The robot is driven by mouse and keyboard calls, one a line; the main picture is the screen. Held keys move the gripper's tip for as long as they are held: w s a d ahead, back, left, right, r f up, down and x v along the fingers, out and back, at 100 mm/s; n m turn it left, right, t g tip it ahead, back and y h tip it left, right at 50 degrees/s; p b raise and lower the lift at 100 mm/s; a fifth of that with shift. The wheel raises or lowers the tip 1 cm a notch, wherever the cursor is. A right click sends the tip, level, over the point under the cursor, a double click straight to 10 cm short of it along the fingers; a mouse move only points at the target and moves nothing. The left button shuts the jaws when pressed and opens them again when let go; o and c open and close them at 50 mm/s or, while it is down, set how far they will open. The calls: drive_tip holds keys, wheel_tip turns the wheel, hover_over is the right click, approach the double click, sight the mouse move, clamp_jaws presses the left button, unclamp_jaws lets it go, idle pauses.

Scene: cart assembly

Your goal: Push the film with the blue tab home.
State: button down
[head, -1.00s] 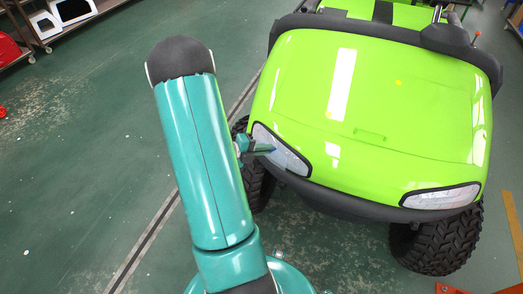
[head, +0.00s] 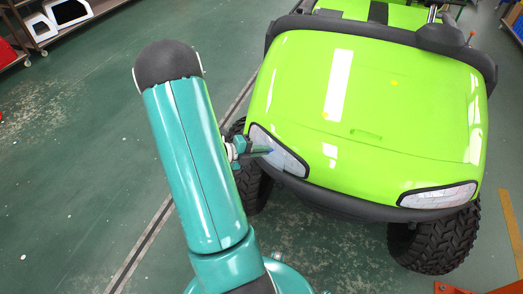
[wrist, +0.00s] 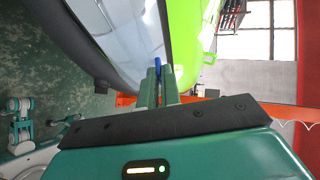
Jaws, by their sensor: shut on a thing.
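The cart's left headlight (head: 283,156) is covered by a pale, glossy film in a black frame, set in the green front. In the wrist view, the pale film surface (wrist: 125,32) fills the upper middle. The blue tab (wrist: 157,64) stands up at the film's edge, between my fingertips. My gripper (wrist: 156,80) is shut on the blue tab. In the head view, my gripper (head: 262,150) is small and sits at the left part of that headlight. How far the film is seated cannot be told.
The cart's green hood (head: 370,110) rises behind the headlight. The black bumper (head: 340,201) and a front tyre (head: 252,185) lie below and beside my gripper. The right headlight (head: 438,196) is clear of me. Open green floor (head: 80,150) lies to the left.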

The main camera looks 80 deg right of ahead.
drive_tip(key=shift+s+d+f, duration=0.2)
drive_tip(key=shift+s+d, duration=0.05)
drive_tip(key=shift+d, duration=0.25)
drive_tip(key=c, duration=1.5)
unclamp_jaws()
drive_tip(key=v, duration=1.3)
drive_tip(key=shift+w+a+r, duration=0.1)
drive_tip(key=shift+w+a, duration=0.15)
drive_tip(key=shift+w, duration=0.05)
